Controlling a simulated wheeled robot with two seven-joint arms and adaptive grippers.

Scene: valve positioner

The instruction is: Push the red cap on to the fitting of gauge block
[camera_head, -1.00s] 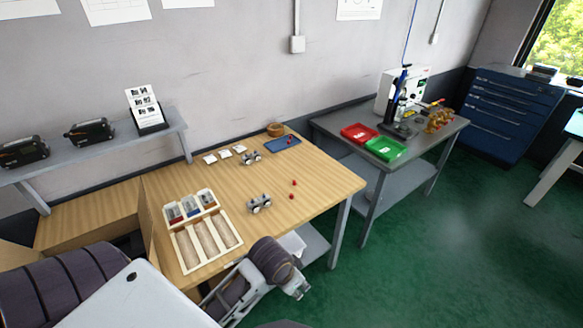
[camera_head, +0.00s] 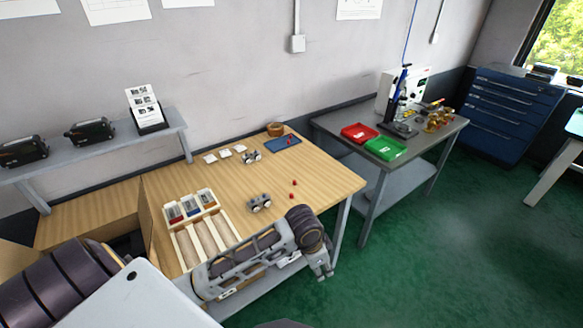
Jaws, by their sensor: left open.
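Two small red caps lie on the wooden table, one (camera_head: 294,182) a little behind the other (camera_head: 291,196). Left of them stands a small grey metal block with round fittings (camera_head: 259,204), which may be the gauge block. A similar block (camera_head: 251,157) stands farther back. Details of their fittings are too small to tell. My left gripper (camera_head: 324,274) is open and empty, pointing down just off the table's front right edge, apart from the caps and blocks. My right gripper is not in view.
The wooden table (camera_head: 325,180) has free room at its right. A sectioned tray (camera_head: 182,250) stands at its left front. A blue mat (camera_head: 277,146) with small red pieces lies at the back. A grey side table (camera_head: 445,135) holds red (camera_head: 359,133) and green (camera_head: 384,148) trays.

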